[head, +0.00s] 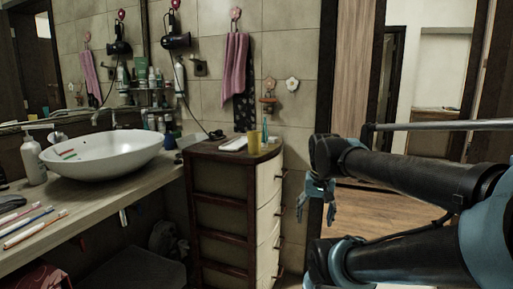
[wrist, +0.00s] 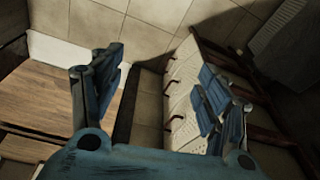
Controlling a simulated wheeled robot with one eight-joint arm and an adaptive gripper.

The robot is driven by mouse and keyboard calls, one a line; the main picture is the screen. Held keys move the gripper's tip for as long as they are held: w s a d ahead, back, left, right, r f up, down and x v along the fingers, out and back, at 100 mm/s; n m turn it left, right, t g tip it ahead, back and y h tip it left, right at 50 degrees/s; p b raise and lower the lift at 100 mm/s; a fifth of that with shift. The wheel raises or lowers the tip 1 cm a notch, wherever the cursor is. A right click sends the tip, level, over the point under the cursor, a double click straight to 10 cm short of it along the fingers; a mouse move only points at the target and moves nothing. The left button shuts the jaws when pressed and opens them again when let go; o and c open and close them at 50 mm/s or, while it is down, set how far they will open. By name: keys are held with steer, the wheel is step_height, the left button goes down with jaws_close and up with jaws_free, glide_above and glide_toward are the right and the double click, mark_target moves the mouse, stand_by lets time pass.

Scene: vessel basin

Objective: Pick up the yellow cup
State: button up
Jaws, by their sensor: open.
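A yellow cup (head: 253,142) stands upright on top of the small wooden cabinet (head: 230,158) in the head view. It is near the cabinet's right end. My gripper (head: 315,214) hangs with its fingers pointing down, to the right of the cabinet and lower in the picture than the cup. It is open and empty. In the wrist view my gripper (wrist: 162,75) shows its two blue fingers spread wide. The cabinet's light drawer fronts (wrist: 185,90) show between and behind them. I cannot make out the cup in the wrist view.
A teal bottle (head: 265,131) and a white flat item (head: 234,144) share the cabinet top with the cup. A white basin (head: 100,158) sits on the counter (head: 95,198) at left. A doorway with wooden floor (head: 380,208) lies behind my arm.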

steer(key=w+a+r+m, duration=0.35)
steer(key=w+r, duration=0.35)
steer(key=r, duration=0.4)
step_height(320, 180, up, 22)
steer(key=m+g, duration=0.2)
steer(key=m, duration=1)
glide_above(254, 143)
steer(key=w, duration=0.2)
steer(key=f, duration=1.1)
steer(key=shift+w+a+f, duration=0.1)
steer(key=shift+a+f, duration=0.1)
steer(key=shift+a, duration=0.1)
steer(key=shift+w+d+f, duration=0.1)
steer(key=shift+d+f, duration=0.1)
steer(key=shift+f, duration=1.15)
steer(key=shift+w+d+f, duration=0.1)
steer(key=shift+d+f, duration=0.05)
steer(key=shift+f, duration=1.15)
steer(key=c, duration=1.1)
